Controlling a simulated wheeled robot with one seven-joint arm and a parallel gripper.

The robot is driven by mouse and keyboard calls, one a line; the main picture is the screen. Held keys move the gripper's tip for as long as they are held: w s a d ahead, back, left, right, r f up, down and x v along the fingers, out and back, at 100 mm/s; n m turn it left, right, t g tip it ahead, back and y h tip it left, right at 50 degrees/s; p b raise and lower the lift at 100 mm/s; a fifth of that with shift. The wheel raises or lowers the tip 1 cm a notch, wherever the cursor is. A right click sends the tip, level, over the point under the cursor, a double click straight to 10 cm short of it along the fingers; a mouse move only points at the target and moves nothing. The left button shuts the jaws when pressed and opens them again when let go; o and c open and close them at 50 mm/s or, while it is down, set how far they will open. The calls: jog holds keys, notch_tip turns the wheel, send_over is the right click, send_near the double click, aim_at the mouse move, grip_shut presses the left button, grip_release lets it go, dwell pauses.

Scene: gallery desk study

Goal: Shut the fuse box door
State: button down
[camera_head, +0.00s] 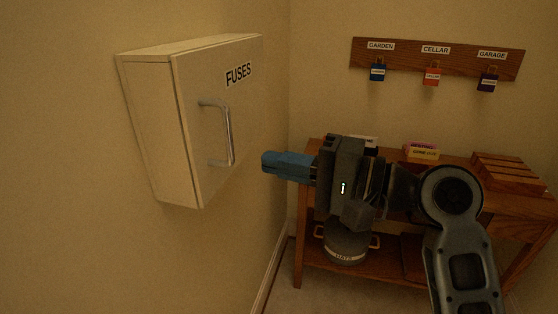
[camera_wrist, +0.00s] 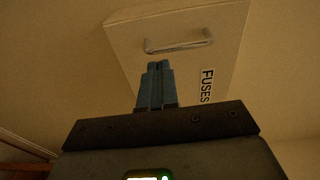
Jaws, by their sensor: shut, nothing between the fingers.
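The fuse box (camera_head: 157,130) is a cream cabinet on the left wall. Its door (camera_head: 215,85), labelled FUSES, lies against the front of the box and looks shut, with a thin seam along its left edge. A metal bar handle (camera_head: 229,135) stands out from the door. My gripper (camera_head: 266,162) has blue fingers that are shut and empty, to the right of the handle and apart from it in the head view. In the wrist view, the closed fingertips (camera_wrist: 158,66) point toward the door (camera_wrist: 222,38), just below the handle (camera_wrist: 178,46) in the picture.
A wooden board (camera_head: 405,58) with padlocks hangs above.

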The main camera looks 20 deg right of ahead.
jog(key=s+d+b, duration=0.2)
jog(key=s+d, duration=0.1)
jog(key=s, duration=0.5)
jog(key=s+d+f+m+t+h, duration=0.1)
jog(key=s+f+m+t+h, duration=0.1)
jog(key=s+f+h, duration=0.6)
jog(key=s+d+f+m+t+h, duration=0.1)
jog(key=s+d+f+h, duration=0.15)
jog(key=f, duration=0.95)
jog(key=s+d+n+h, duration=0.1)
jog(key=s+n+h, duration=0.2)
jog(key=s+n, duration=0.8)
jog(key=s, duration=0.7)
jog(key=shift+s, duration=0.2)
